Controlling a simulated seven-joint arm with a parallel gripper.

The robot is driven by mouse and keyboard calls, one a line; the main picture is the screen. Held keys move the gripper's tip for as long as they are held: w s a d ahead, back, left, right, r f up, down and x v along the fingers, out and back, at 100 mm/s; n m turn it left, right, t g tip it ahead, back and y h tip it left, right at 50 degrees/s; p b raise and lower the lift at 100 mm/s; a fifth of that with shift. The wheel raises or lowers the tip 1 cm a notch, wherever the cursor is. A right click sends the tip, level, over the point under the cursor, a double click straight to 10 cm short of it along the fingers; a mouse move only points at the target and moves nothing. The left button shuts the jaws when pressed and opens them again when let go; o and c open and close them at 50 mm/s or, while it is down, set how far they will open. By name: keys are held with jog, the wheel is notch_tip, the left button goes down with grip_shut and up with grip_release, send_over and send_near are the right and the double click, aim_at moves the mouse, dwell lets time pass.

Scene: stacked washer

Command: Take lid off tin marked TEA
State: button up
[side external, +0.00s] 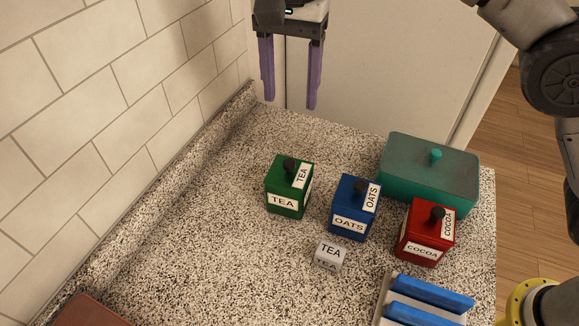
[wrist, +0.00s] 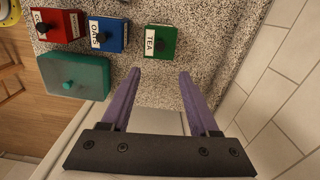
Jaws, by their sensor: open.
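The green tin marked TEA (side external: 288,190) stands upright on the speckled counter, left of the blue tin. Its lid (side external: 278,167) has a dark round knob and a white TEA label, and sits on the tin. In the wrist view the green tin (wrist: 160,41) is beyond the fingertips, near the top middle. My gripper (side external: 290,103) is open and empty, high above the counter's far edge, behind and above the green tin. Its two purple fingers also show apart in the wrist view (wrist: 160,75).
A blue OATS tin (side external: 348,226) and red COCOA tin (side external: 418,247) stand to the right. A teal lidded box (side external: 458,185) is behind them. A small grey TEA block (side external: 330,254) and a blue-and-white rack (side external: 423,303) are nearer. A tiled wall (side external: 90,120) bounds the left.

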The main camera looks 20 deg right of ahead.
send_over(290, 162)
jog(key=f, duration=0.7)
jog(key=shift+w+d+f, duration=0.2)
jog(key=shift+w, duration=0.05)
jog(key=shift+s+a+f, duration=0.1)
jog(key=shift+f, duration=1.3)
jog(key=shift+s+a+f, duration=0.1)
jog(key=shift+f, duration=1.3)
grip_shut()
